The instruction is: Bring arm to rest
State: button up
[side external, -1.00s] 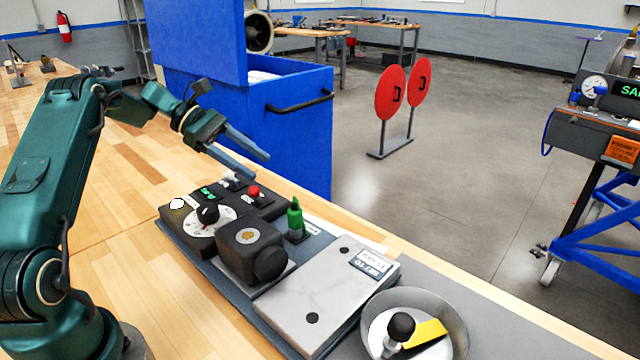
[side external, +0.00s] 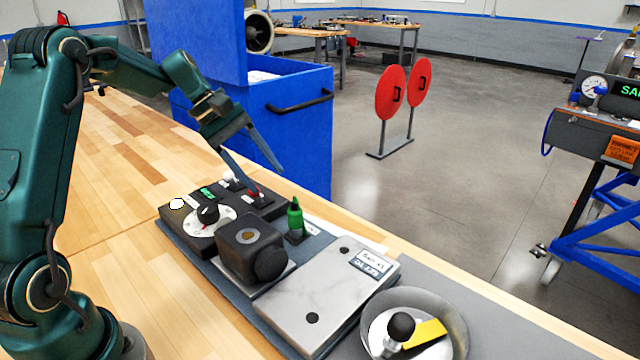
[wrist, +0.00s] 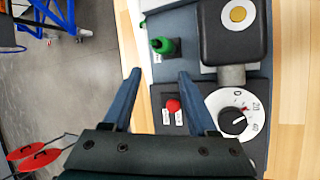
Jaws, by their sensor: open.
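My gripper (side external: 268,178) is open and empty, its two blue fingers pointing down over the black control box (side external: 180,232) on the bench. In the side view one fingertip overlaps the red button; I cannot tell whether it touches. In the wrist view (wrist: 158,72) the fingers are spread, with the red button (wrist: 172,104) between them, nearer the right finger. The box also carries a dial with a black knob (side external: 208,212) and a small green display (side external: 208,193). My arm reaches from the left, bent, with its wrist above the box.
A green bottle-like piece (side external: 295,218), a dark block (side external: 247,248), a light grey plate (side external: 325,295) and a metal bowl (side external: 440,308) line the bench. A blue cabinet (side external: 290,130) stands behind the bench. The wooden bench top (side external: 130,190) at left is clear.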

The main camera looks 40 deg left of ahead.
jog(key=shift+d, duration=0.1)
jog(key=s+d+r+m+y, duration=0.2)
jog(key=s+d+r+m, duration=0.4)
jog(key=d+r, duration=0.4)
jog(key=s+d+f+m+y, duration=0.1)
jog(key=s+f+m, duration=0.2)
jog(key=s, duration=0.3)
jog(key=s+f+m+t+y, duration=0.1)
jog(key=s+f+m+y, duration=0.1)
jog(key=s+f+m, duration=0.2)
jog(key=s+m, duration=0.1)
jog(key=s, duration=0.2)
jog(key=shift+s+d+m+t, duration=0.3)
jog(key=shift+d, duration=0.05)
jog(key=shift+o, duration=0.4)
